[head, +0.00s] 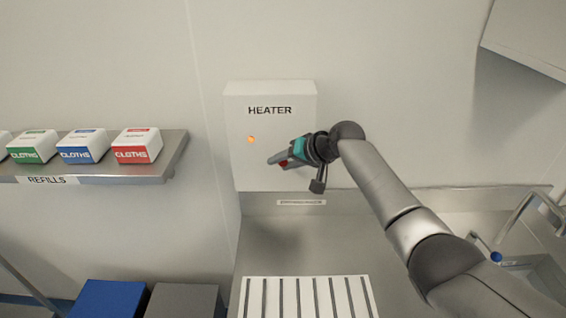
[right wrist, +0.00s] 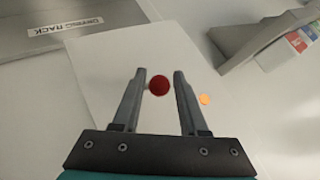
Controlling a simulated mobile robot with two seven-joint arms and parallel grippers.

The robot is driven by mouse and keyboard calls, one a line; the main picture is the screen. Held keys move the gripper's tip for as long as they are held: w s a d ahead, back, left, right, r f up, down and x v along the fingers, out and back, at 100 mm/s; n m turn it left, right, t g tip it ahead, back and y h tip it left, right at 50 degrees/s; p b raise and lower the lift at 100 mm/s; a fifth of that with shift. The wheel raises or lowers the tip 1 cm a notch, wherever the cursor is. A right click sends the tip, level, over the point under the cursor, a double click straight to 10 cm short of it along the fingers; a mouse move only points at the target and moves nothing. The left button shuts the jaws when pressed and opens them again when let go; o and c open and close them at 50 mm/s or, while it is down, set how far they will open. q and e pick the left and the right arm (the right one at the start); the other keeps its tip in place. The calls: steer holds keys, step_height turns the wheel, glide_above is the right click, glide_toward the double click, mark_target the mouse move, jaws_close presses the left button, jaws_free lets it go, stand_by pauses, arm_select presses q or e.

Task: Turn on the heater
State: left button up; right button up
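The heater (head: 270,96) is a white wall box labelled HEATER. An orange light (head: 250,140) glows on its front and also shows in the right wrist view (right wrist: 204,99). A round red button or knob (right wrist: 159,86) sits on the box front; in the head view only a bit of red (head: 284,163) shows by the fingers. My right gripper (head: 271,161) is at the box front. In the right wrist view its two fingers (right wrist: 160,72) are apart, with the red knob seen between them; I cannot tell if they touch it. My left gripper is not in view.
A shelf (head: 172,160) with white cloth boxes (head: 137,147) is left of the heater. Below are a steel counter with a white slotted rack (head: 305,298), and blue (head: 105,298) and grey bins (head: 184,300). A sink tap (head: 525,210) stands at the right.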

steer(key=shift+d+r, duration=0.1)
steer(key=b+v, duration=0.1)
steer(key=v, duration=1.4)
steer(key=shift+b, duration=0.4)
steer(key=shift+s, duration=0.1)
